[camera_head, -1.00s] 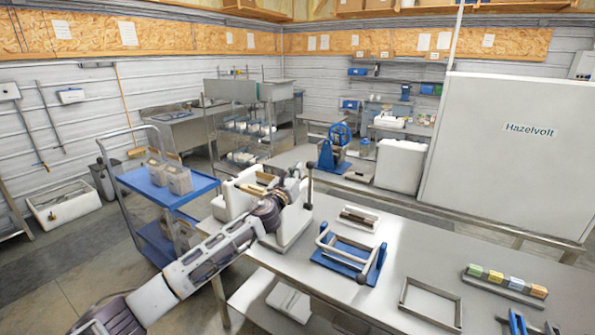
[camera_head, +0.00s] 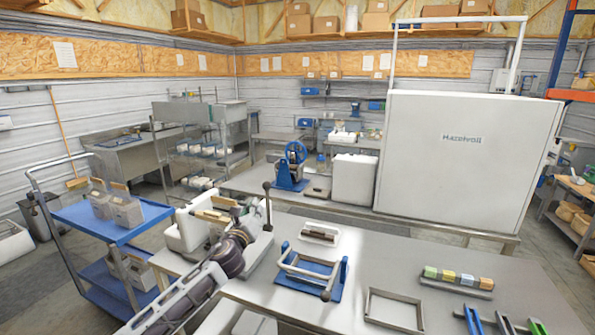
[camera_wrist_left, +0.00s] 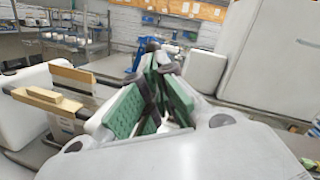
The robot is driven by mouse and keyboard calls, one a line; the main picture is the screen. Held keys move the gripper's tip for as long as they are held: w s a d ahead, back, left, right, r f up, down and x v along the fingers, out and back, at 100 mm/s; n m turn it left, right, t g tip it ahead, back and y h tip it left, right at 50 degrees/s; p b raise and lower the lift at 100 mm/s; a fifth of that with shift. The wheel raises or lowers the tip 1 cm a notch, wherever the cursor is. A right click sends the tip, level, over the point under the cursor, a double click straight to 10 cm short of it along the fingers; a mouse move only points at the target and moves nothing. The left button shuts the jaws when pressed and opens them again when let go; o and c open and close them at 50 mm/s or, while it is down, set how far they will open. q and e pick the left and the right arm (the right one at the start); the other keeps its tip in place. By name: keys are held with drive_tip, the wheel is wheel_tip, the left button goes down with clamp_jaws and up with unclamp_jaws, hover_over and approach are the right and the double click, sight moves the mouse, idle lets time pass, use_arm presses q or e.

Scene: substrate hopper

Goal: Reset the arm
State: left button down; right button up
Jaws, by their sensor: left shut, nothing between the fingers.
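My left arm (camera_head: 176,304) reaches in from the bottom of the head view. My left gripper (camera_head: 247,219) is at the near side of the white bench machine (camera_head: 185,232), partly in front of it; I cannot tell whether they touch. In the left wrist view, the gripper (camera_wrist_left: 155,92) has its green-padded fingers drawn together at the tips. Nothing shows held between them. My right gripper is not in view.
A lever with a dark knob (camera_head: 267,187) stands beside the gripper. A blue fixture with a pale frame (camera_head: 310,272), an empty metal frame (camera_head: 394,310) and a row of coloured blocks (camera_head: 457,279) are on the steel table (camera_head: 375,260). A blue cart (camera_head: 75,216) stands left.

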use_arm(q)
drive_tip(key=s+a+f+n+g+y, duration=0.25)
drive_tip(key=s+f+n+g, duration=0.45)
drive_tip(key=s+f+n, duration=1.1)
drive_tip(key=s+a+f+n+g, duration=0.2)
drive_tip(key=s+f+n+g, duration=0.15)
drive_tip(key=s, duration=0.55)
drive_tip(key=s+a+f+n+g, duration=0.1)
drive_tip(key=s+f+n+g, duration=0.3)
drive_tip(key=s, duration=0.6)
drive_tip(key=s+a+f+n+g, duration=0.1)
drive_tip(key=s+a+f+n, duration=0.15)
drive_tip(key=s+n, duration=0.45)
drive_tip(key=s+f+m+g, duration=0.1)
drive_tip(key=s+f, duration=0.1)
drive_tip(key=f, duration=1.5)
drive_tip(key=s+f+m, duration=0.1)
drive_tip(key=s+f, duration=0.2)
drive_tip(key=f, duration=1.4)
drive_tip(key=s+a+f+g+b, duration=0.1)
drive_tip(key=s+a+f, duration=0.2)
drive_tip(key=s+f, duration=1.7)
drive_tip(key=shift+s+f, duration=0.25)
drive_tip(key=shift+s, duration=0.9)
